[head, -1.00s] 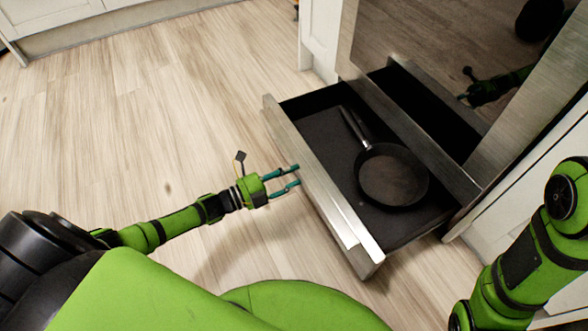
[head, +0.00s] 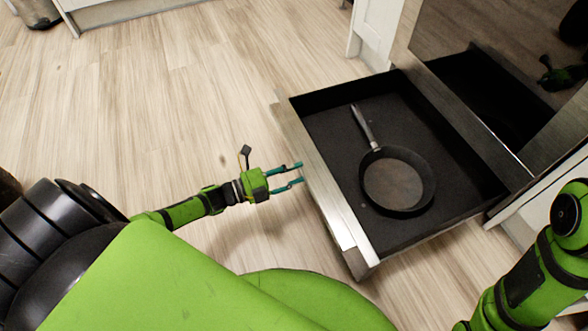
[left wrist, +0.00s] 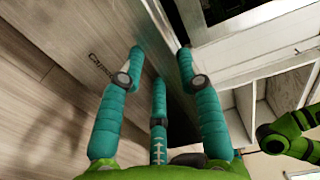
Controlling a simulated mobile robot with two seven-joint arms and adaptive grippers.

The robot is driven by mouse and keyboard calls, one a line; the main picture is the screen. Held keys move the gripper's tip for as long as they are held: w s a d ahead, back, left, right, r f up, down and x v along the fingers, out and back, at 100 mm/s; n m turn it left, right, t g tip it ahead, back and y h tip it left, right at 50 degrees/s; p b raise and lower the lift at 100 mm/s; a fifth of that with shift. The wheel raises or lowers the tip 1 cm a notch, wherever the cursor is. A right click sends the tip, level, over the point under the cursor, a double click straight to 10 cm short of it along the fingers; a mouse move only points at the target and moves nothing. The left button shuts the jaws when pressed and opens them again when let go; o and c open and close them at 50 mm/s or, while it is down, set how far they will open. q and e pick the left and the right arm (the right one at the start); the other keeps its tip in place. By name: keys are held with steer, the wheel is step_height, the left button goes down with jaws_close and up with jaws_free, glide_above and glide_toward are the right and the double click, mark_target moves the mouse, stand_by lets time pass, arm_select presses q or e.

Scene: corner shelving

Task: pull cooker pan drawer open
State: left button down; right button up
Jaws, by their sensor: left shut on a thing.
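The cooker pan drawer (head: 330,195) is a steel-fronted drawer with a dark inside, pulled well out from under the cooker. A black frying pan (head: 393,183) lies in it, handle pointing back. My left gripper (head: 301,174) reaches in from the left with its teal fingers at the drawer's front. It is shut on the drawer front; the exact contact is hard to see. In the left wrist view, its teal fingers (left wrist: 160,62) stand against the drawer's front panel. My right arm shows at the right edge, its gripper out of view.
The cooker door (head: 500,60) is dark and reflective above the drawer. White cabinets (head: 375,30) flank the cooker. The wooden floor (head: 150,100) in front of and left of the drawer is clear.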

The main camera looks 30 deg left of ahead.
arm_select(q)
steer(key=shift+s+f, duration=0.1)
steer(key=shift+f, duration=0.2)
steer(key=c, duration=0.9)
jaws_free()
steer(key=shift+c, duration=0.2)
steer(key=shift+r, duration=0.1)
steer(key=v, duration=1.2)
